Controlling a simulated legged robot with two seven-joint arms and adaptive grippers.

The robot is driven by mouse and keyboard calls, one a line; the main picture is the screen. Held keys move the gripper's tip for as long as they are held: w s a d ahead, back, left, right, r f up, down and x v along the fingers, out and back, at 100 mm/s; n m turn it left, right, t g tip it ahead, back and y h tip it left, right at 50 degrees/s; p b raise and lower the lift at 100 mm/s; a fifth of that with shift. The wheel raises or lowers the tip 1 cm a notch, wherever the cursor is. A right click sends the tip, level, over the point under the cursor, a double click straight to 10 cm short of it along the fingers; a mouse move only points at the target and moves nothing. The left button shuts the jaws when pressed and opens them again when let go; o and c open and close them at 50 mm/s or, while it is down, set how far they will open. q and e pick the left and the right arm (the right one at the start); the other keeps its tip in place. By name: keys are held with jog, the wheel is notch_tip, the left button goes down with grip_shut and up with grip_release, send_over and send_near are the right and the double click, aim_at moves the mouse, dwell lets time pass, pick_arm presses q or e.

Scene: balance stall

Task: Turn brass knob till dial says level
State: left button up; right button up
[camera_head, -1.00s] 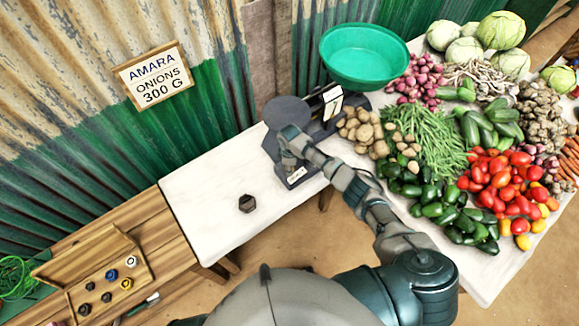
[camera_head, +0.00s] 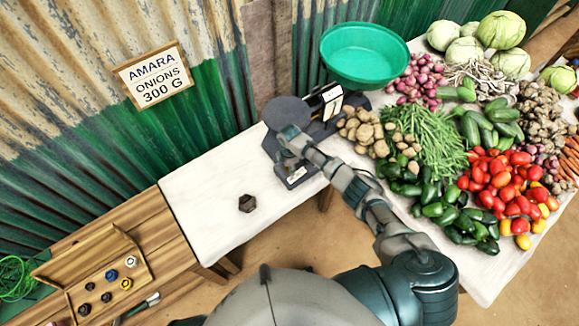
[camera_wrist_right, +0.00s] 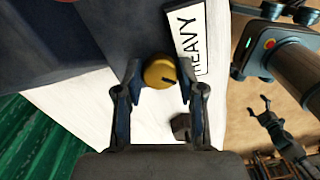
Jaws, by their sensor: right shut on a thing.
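A dark balance scale (camera_head: 285,112) with a round pan stands on the white table by the wall. Its white dial plate (camera_head: 333,101) faces up at the back right, too small to read. My right gripper (camera_head: 291,158) reaches over the scale's front. In the right wrist view, the brass knob (camera_wrist_right: 160,71) with a dark pointer mark sits between the two fingertips (camera_wrist_right: 160,80), which are shut on it. A label reading HEAVY (camera_wrist_right: 189,42) is beside the knob. My left gripper (camera_wrist_right: 264,108) shows small at the right of the wrist view, its fingers apart.
A dark weight (camera_head: 247,203) stands on the white table (camera_head: 200,190). A green basin (camera_head: 364,55) and heaps of vegetables lie to the right. An open wooden box (camera_head: 105,275) with several small pieces is at the lower left. A sign (camera_head: 152,76) hangs on the wall.

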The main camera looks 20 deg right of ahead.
jog(key=shift+w+r, duration=0.1)
dwell(0.7)
jog(key=o, duration=1.1)
jog(key=shift+o, duration=0.2)
notch_tip(320, 180, up, 12)
jog(key=shift+f, duration=0.2)
